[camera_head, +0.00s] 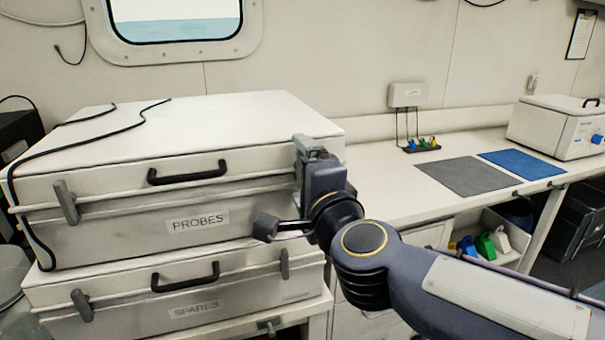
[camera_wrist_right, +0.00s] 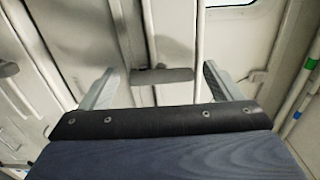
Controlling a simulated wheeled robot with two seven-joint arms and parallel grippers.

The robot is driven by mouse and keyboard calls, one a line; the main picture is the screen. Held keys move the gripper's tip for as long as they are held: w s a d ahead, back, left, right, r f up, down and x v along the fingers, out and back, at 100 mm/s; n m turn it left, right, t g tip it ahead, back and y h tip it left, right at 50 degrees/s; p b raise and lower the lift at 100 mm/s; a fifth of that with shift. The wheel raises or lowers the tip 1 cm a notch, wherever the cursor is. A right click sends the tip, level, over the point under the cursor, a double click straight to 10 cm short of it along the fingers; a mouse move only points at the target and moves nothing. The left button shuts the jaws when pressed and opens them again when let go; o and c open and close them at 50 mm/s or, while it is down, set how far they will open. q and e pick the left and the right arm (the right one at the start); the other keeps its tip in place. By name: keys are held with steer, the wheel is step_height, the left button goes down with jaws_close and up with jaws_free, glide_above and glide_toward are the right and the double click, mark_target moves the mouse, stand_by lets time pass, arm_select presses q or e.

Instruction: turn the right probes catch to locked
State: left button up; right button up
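The pale probes case (camera_head: 255,222) is stacked on the spares case, with its lid shut. Its left catch (camera_head: 66,203) is a grey bar standing nearly upright across the lid seam. In the head view the right probes catch is hidden behind my right gripper (camera_head: 302,168), which is at the case's front right. In the right wrist view the catch (camera_wrist_right: 161,75) is a grey bar lying crosswise over the seam, between the two open fingers and apart from both. My left gripper is not in view.
The spares case (camera_head: 120,311) sits below, with its own catches. Black handles (camera_head: 188,173) project from both cases. A black cable (camera_head: 92,136) lies over the probes lid. The bench (camera_head: 385,190) at right holds grey and blue mats and a white device (camera_head: 553,128).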

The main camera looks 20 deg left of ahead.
steer(key=v, duration=0.8)
steer(key=shift+w, duration=0.1)
